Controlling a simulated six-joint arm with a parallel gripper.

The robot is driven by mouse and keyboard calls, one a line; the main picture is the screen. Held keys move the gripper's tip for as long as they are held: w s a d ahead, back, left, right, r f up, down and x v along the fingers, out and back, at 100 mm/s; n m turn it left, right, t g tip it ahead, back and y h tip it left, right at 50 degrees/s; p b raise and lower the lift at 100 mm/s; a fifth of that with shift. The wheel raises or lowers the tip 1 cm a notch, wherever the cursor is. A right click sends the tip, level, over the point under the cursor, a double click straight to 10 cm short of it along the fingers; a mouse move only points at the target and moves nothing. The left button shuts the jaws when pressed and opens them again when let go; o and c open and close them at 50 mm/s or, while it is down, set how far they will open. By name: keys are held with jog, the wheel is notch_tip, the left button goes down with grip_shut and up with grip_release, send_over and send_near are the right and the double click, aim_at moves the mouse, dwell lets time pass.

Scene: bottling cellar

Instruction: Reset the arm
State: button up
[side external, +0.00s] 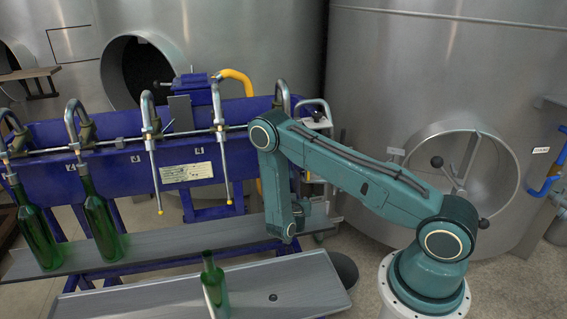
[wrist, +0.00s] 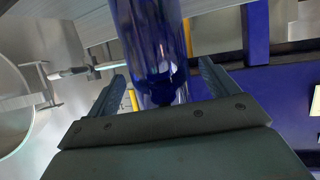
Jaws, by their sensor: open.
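My gripper (wrist: 162,70) shows in the wrist view with its two fingers spread wide. A see-through, blue-looking glass bottle (wrist: 150,30) stands between the fingers, with a visible gap on each side. Its tint may come from the blue machine behind it. In the side view my arm (side external: 350,175) is folded low over the right end of the filling bench. My gripper's fingers and that bottle are hidden or too small to make out there.
Two green bottles (side external: 38,240) (side external: 103,232) stand under spouts on the grey bench (side external: 180,240) at left. Another green bottle (side external: 215,288) is at the front shelf (side external: 285,285). The blue filling machine (side external: 100,150) with hanging spouts is behind. Steel tanks (side external: 400,70) stand at the back.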

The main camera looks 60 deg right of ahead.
jog(key=shift+w+d+f, duration=0.1)
jog(key=shift+d, duration=0.1)
jog(key=shift+w+d+f, duration=0.3)
jog(key=shift+w+d, duration=0.05)
jog(key=shift+d, duration=0.2)
jog(key=shift+w+d+f, duration=0.1)
jog(key=shift+d, duration=0.05)
jog(key=shift+c, duration=0.3)
grip_shut()
dwell(0.6)
